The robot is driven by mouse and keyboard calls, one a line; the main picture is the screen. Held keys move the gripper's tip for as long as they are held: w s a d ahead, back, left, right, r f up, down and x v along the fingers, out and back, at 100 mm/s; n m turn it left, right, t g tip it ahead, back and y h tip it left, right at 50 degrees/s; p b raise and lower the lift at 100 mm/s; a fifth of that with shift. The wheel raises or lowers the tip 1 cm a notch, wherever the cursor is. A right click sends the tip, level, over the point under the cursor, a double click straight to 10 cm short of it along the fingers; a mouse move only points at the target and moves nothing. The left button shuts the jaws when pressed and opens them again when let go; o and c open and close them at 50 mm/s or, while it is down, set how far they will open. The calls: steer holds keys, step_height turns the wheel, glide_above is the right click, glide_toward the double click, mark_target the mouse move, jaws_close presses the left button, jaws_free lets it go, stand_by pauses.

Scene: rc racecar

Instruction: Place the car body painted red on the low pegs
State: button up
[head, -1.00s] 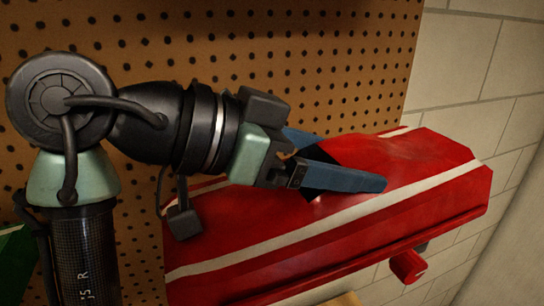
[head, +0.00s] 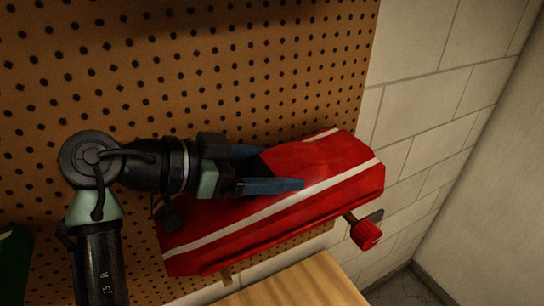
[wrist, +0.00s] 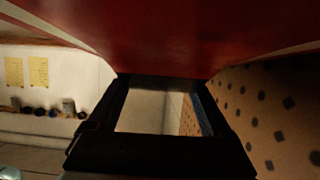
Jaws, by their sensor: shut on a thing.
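The red car body (head: 325,165) with white stripes spans the middle of the head view, tilted, in front of the pegboard. My gripper (head: 272,170) is shut on it, with one blue finger on each side of a dark opening in its top. In the wrist view the car body (wrist: 190,35) fills the top, above the dark gripper frame. Any other pegs behind the car are hidden.
The brown pegboard (head: 270,60) fills the back left, beside a pale block wall (head: 440,100). A red knob-like handle (head: 365,233) sticks out just right of the car. A wooden bench top (head: 300,285) lies below. A green object (head: 14,270) is at the left edge.

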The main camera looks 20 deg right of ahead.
steer(key=shift+f, duration=0.1)
steer(key=shift+f+b, duration=0.2)
steer(key=shift+b, duration=0.1)
steer(key=o, duration=1.2)
steer(key=shift+r, duration=0.3)
steer(key=shift+a, duration=0.3)
steer(key=b+v, duration=0.4)
steer(key=v, duration=0.7)
steer(key=shift+s+a+r, duration=0.1)
steer(key=shift+a+r, duration=0.1)
